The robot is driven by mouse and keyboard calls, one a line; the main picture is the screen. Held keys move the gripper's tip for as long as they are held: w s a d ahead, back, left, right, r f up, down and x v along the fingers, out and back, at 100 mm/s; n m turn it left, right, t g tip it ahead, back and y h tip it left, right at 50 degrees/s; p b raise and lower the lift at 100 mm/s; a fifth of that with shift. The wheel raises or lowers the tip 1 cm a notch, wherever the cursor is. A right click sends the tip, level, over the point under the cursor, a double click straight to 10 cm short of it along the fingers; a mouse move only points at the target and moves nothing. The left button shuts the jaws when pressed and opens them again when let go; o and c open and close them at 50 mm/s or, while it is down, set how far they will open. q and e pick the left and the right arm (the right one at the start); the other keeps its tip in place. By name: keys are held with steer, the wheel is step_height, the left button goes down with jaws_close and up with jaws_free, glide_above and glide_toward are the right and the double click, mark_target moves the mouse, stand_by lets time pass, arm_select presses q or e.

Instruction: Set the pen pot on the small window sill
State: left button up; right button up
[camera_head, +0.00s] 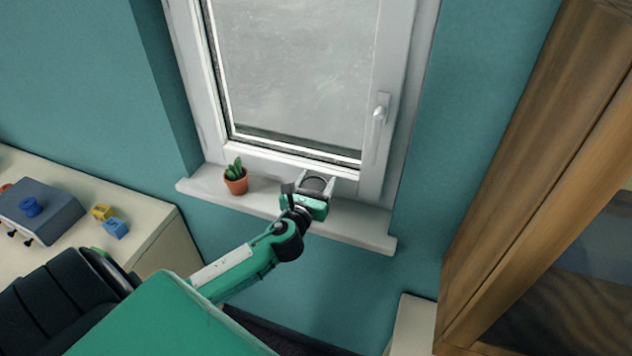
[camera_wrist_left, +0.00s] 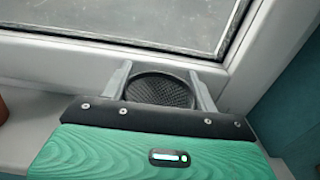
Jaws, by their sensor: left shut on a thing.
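The pen pot (camera_wrist_left: 160,90) is dark and round with a mesh look, and it sits between the two fingers of my left gripper (camera_wrist_left: 163,88) in the left wrist view. My left gripper (camera_head: 316,186) is shut on it. In the head view the pot (camera_head: 315,184) is mostly hidden by the gripper. The window sill (camera_head: 358,224) is a white ledge under the window. The gripper and pot are over the middle of the sill, close to the window frame. I cannot tell whether the pot touches the sill. My right gripper is not in view.
A small cactus in a terracotta pot (camera_head: 236,182) stands on the sill to the left of the gripper. The sill's right part is bare. A pale cabinet (camera_head: 150,222) with toy blocks is at left, and a wooden cabinet (camera_head: 530,170) stands at right.

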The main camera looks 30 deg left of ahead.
arm_select(q)
steer(key=shift+f, duration=0.2)
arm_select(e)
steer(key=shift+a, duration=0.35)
arm_select(q)
steer(key=o, duration=1)
steer(key=shift+r, duration=0.15)
steer(key=shift+s, duration=0.25)
steer(key=b+v, duration=0.3)
steer(key=v, duration=0.8)
steer(key=shift+s+b, duration=0.25)
steer(key=shift+b, duration=0.15)
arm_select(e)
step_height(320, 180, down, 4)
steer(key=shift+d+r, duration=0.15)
